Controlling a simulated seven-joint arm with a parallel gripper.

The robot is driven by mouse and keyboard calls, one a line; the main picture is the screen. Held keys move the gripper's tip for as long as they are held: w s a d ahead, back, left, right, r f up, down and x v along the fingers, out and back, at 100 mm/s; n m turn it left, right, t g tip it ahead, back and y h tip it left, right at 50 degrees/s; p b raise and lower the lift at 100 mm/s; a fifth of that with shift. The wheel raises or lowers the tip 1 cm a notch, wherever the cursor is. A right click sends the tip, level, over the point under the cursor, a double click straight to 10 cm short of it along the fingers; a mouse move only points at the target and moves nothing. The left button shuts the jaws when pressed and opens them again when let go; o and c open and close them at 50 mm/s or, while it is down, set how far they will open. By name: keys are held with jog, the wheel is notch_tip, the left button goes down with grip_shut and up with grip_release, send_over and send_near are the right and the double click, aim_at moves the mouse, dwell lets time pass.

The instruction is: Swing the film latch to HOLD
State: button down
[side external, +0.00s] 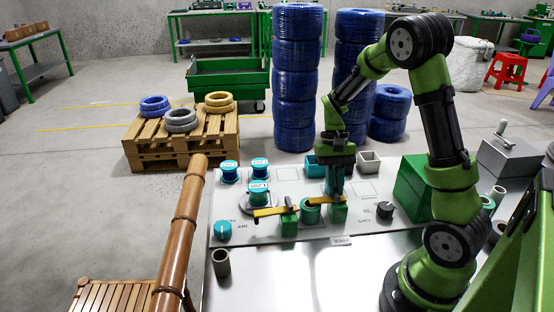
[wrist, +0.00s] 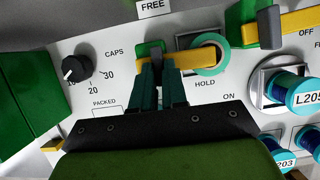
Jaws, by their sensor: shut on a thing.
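The film latch is a yellow bar (wrist: 184,62) pivoted at a green block, with a dark grey upright tab (wrist: 155,56). It also shows in the side external view (side external: 324,204). The bar lies across the near edge of a teal film roll (wrist: 222,56), on the same side as the printed HOLD label (wrist: 205,84). The FREE label (wrist: 153,7) is at the top edge of the wrist view. My gripper (wrist: 158,70) is shut on the latch's tab, fingers pointing down; it also shows in the side external view (side external: 336,192). The fingers partly hide the tab.
A second yellow bar (wrist: 300,22) with its own dark tab sits beside the roll. A black CAPS knob (wrist: 76,69), a green box (side external: 412,188) and labelled teal spools (side external: 259,192) stand around on the pale panel.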

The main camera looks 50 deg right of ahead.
jog(key=shift+r, duration=0.1)
jog(key=c, duration=1.2)
grip_release()
jog(key=shift+o, duration=0.2)
jog(key=v, duration=1.6)
jog(key=shift+r, duration=0.4)
jog(key=shift+w, duration=0.1)
